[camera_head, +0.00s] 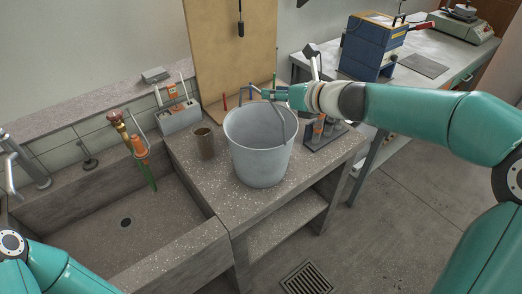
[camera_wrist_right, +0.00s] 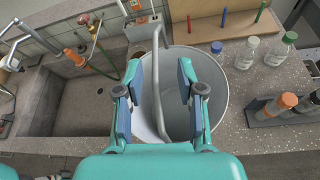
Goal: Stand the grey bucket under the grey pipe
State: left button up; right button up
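The grey bucket (camera_head: 258,152) stands upright on the concrete bench top, right of the sink. In the right wrist view its pale rim and inside (camera_wrist_right: 212,75) lie below my gripper. My right gripper (camera_head: 266,94) is at the bucket's far rim; in the wrist view (camera_wrist_right: 160,72) its fingers are apart. The bucket's grey handle (camera_wrist_right: 157,60) runs between them, with no clear contact. A grey curved pipe (camera_head: 11,172) is at the sink's left edge, and a thinner bent one rises by the orange-handled tap; I cannot tell which is meant. My left gripper is out of view.
The sink basin (camera_head: 150,215) is open and empty, with a drain. A brown cup (camera_head: 204,143) stands close left of the bucket. A bottle rack (camera_head: 325,132) is close right. A hose tap (camera_head: 137,143) hangs over the sink's back. A board (camera_head: 225,50) stands behind.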

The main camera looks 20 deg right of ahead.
jog(key=shift+x, duration=2.95)
jog(key=shift+s+a+f, duration=0.1)
jog(key=shift+s+a, duration=0.1)
jog(key=shift+s, duration=0.05)
grip_shut()
